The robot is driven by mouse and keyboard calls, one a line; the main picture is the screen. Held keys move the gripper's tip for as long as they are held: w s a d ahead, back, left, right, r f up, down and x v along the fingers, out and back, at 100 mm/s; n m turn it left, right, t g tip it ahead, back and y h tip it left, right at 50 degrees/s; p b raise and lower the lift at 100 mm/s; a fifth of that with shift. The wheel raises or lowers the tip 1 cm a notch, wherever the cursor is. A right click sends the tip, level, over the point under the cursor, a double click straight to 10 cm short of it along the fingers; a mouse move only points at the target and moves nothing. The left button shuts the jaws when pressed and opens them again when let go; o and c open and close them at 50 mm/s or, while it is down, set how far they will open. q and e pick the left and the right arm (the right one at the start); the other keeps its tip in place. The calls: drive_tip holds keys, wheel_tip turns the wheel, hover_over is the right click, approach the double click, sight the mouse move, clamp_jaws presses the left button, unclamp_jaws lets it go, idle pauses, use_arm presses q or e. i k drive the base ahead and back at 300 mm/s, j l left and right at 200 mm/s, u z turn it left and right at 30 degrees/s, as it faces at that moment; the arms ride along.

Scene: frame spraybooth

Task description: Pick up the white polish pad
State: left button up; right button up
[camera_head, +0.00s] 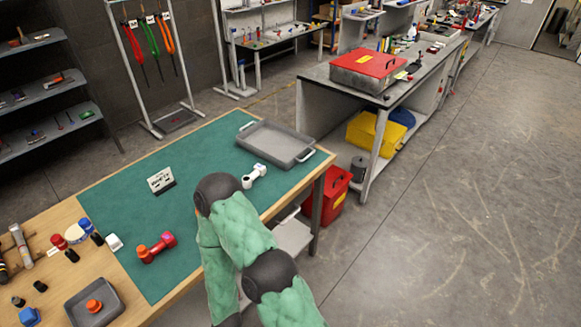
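A small white block-shaped piece (115,242) lies at the left edge of the green mat (205,135). A pale round disc (75,233) lies on the wood to its left, among small bottles. I cannot tell for sure which of these is the white polish pad. A white tool with a dark end (255,175) lies near the mat's right edge, and a red and orange tool (157,247) lies on its lower left part. One of my green-sleeved arms rises from the bottom centre and hides part of the mat's right edge. Neither gripper shows.
A grey tray (275,144) sits at the mat's far right corner. A white card (160,181) stands mid-mat. A small dark tray with an orange piece (94,306) is at bottom left. A red bin (329,195) stands below the table's right end. The floor at right is clear.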

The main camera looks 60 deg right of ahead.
sight(114, 241)
drive_tip(key=i+l+z, duration=0.15)
drive_tip(key=z, duration=0.25)
drive_tip(key=i+l+z, duration=0.1)
drive_tip(key=z, duration=0.35)
drive_tip(key=i+z, duration=0.2)
drive_tip(key=z, duration=0.2)
drive_tip(key=k, duration=0.2)
drive_tip(key=u, duration=0.55)
drive_tip(key=i+l+u, duration=0.1)
drive_tip(key=u, duration=0.45)
drive_tip(key=l, duration=0.65)
